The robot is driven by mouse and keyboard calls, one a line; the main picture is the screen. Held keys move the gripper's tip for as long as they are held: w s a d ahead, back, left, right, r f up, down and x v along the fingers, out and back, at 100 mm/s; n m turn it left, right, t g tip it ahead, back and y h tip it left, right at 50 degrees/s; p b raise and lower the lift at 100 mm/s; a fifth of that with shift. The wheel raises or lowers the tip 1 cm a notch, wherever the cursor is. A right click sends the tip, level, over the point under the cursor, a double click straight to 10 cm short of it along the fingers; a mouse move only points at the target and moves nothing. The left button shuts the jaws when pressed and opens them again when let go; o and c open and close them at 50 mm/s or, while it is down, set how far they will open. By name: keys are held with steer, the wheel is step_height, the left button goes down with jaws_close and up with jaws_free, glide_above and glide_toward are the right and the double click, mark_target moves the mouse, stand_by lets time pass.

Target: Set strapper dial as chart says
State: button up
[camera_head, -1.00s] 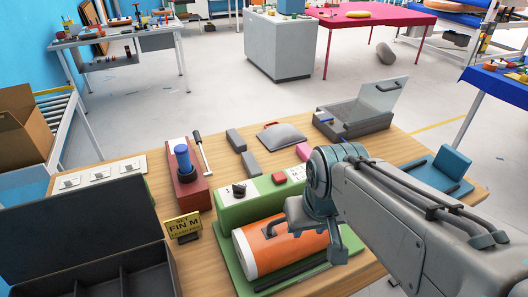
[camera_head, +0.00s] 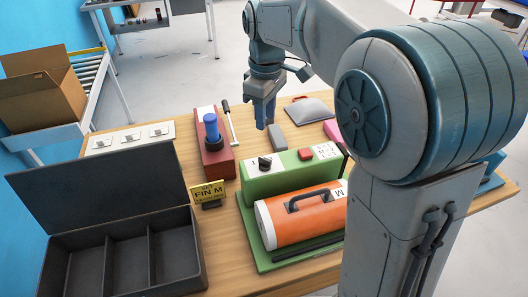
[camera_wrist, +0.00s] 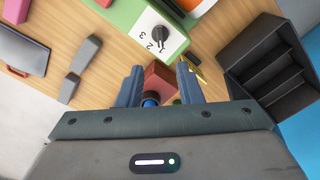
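The strapper is a green machine (camera_head: 290,178) with a black dial (camera_head: 265,163) on its top left. In the wrist view the dial (camera_wrist: 159,33) sits on a white plate marked 1, 2, 3; I cannot tell its exact setting. A small white chart (camera_head: 326,151) is on the strapper's right end, too small to read fully. An orange roll (camera_head: 295,217) marked M, with a dark handle, lies in front. A yellow sign (camera_head: 209,192) reads "FIN M". My gripper (camera_head: 265,117) is open and empty, pointing down behind the dial, apart from it.
A red block with a blue-handled tool (camera_head: 213,150) stands left of the strapper, a hammer-like tool (camera_head: 230,122) behind it. A black open case (camera_head: 120,250) fills the front left. Grey blocks (camera_head: 277,137) and a grey pad (camera_head: 308,110) lie behind the strapper.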

mark_target(265, 159)
step_height(265, 159, down, 14)
steer(key=shift+r+p, duration=0.15)
steer(key=shift+p, duration=0.35)
jaws_close()
